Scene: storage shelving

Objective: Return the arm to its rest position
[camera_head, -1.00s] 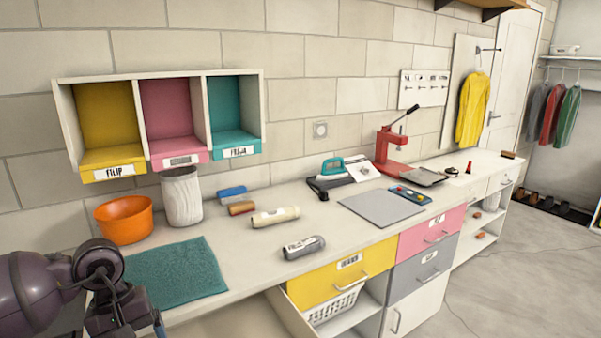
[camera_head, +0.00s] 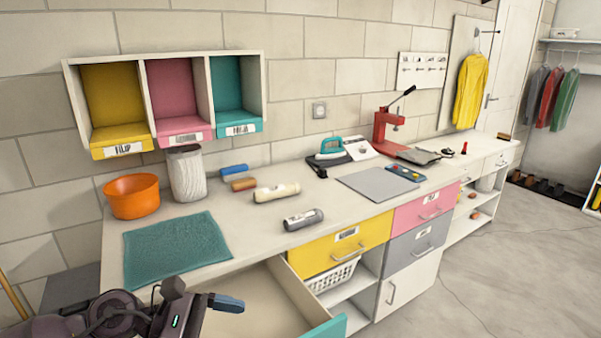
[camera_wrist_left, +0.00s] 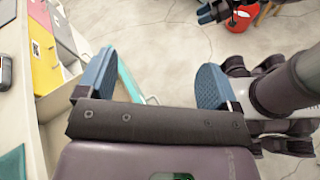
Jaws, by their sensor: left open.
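My left gripper (camera_head: 200,297) is low at the front left in the head view, over the open drawer (camera_head: 333,328) and in front of the worktop's edge. Its two blue fingers are spread wide in the left wrist view (camera_wrist_left: 156,82), with nothing between them. The teal edge of the drawer and grey floor show beyond the fingers. My own purple arm links fill the right of the left wrist view. A dark, blue-tipped part is cut off at the top of that view; I cannot tell whether it is my right gripper.
The worktop (camera_head: 235,244) holds a teal mat (camera_head: 177,246), an orange bowl (camera_head: 132,197), a white bin (camera_head: 187,174), bottles (camera_head: 277,192) and an iron (camera_head: 331,149). The open drawer juts out beside my left arm. Floor (camera_head: 500,265) is clear at the right.

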